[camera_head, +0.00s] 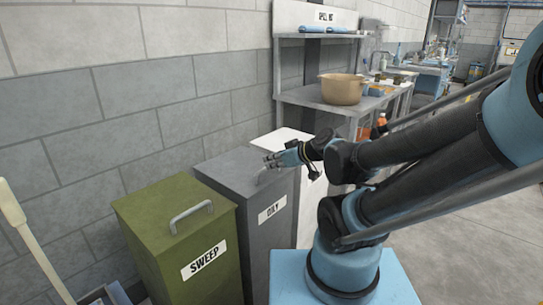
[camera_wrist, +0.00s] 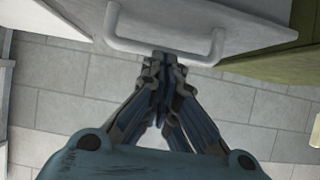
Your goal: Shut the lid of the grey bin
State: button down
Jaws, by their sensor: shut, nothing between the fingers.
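The grey bin (camera_head: 265,225), labelled OILY, stands against the block wall between a green bin and a white one. Its grey lid (camera_head: 228,170) looks flat and level on top, with no gap that I can make out. The lid's bar handle (camera_head: 259,177) is partly behind my gripper in the head view. My gripper (camera_head: 270,161) is shut and empty over the lid. In the wrist view the fingertips (camera_wrist: 162,62) are together, right by the handle (camera_wrist: 160,48); I cannot tell whether they touch it. The lid (camera_wrist: 215,15) also shows there.
The green bin (camera_head: 190,255), labelled SWEEP, stands close on the left with its lid down and a handle on top. A white bin (camera_head: 308,195) is on the right, partly behind my arm. Behind it is a shelf unit with a tan pot (camera_head: 342,90).

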jog(key=shift+s+d+f, duration=0.1)
jog(key=shift+d+f, duration=0.1)
jog(key=shift+f, duration=0.3)
jog(key=shift+s+f, duration=0.15)
dwell(0.4)
